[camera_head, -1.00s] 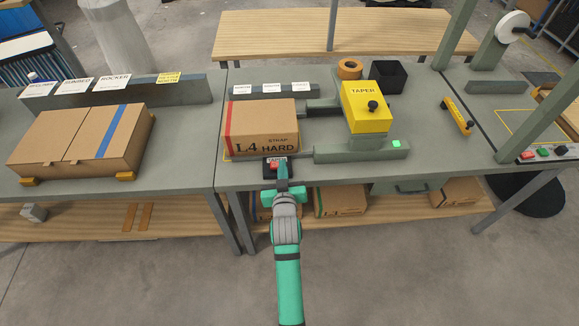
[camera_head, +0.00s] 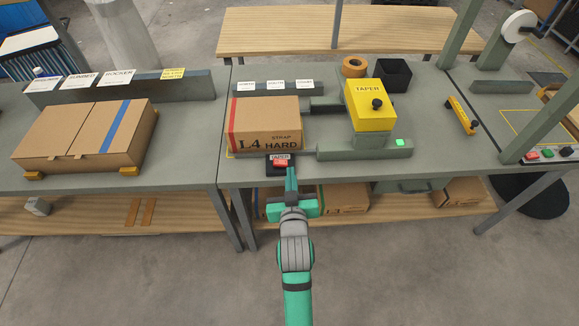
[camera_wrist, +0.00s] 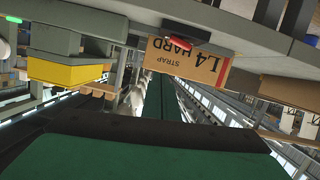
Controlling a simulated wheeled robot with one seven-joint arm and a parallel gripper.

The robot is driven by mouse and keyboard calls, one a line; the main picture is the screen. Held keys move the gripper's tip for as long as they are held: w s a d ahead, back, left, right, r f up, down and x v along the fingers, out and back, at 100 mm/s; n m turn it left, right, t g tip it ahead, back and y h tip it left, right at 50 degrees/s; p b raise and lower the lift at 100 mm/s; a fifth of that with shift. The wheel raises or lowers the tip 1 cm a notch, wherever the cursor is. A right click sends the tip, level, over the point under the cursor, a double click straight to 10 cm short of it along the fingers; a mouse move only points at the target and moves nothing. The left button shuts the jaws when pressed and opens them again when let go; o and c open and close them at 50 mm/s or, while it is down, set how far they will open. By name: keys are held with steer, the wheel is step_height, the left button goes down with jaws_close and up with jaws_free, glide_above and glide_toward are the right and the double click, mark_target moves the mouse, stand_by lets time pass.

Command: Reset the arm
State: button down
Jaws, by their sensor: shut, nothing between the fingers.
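My gripper (camera_head: 291,182) is in front of the middle bench's front edge, with its narrow fingers shut and nothing between them. The fingers (camera_wrist: 162,98) also show closed together in the wrist view. That view shows the scene upside down, with the red button (camera_wrist: 178,45) beyond the fingertips. The carton (camera_head: 265,125) marked "L4 HARD STRAP" stands on the bench behind the button.
The yellow taper head (camera_head: 370,105) stands right of the carton, with a lit green lamp (camera_head: 400,142). A large carton (camera_head: 85,135) lies on the left bench. Cartons (camera_head: 343,197) sit on the shelf below. The floor (camera_head: 400,275) in front is clear.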

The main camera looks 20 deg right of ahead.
steer(key=shift+s+a+r, duration=0.1)
steer(key=shift+s, duration=0.45)
steer(key=s+a+f+n+y, duration=0.1)
steer(key=s+a+f, duration=0.2)
steer(key=s, duration=0.5)
steer(key=s+a+f+y, duration=0.15)
steer(key=s+a, duration=0.25)
steer(key=s, duration=0.4)
steer(key=s+a+f+n, duration=0.1)
steer(key=s+a+f, duration=0.2)
steer(key=s, duration=0.5)
steer(key=s+a+r, duration=0.1)
steer(key=s+a, duration=0.1)
steer(key=s, duration=0.3)
steer(key=s+a+r+y, duration=0.1)
steer(key=s, duration=0.4)
steer(key=shift+s+a+r+m+t, duration=0.25)
steer(key=shift+a+r+m+t, duration=0.05)
steer(key=shift+a+r, duration=0.1)
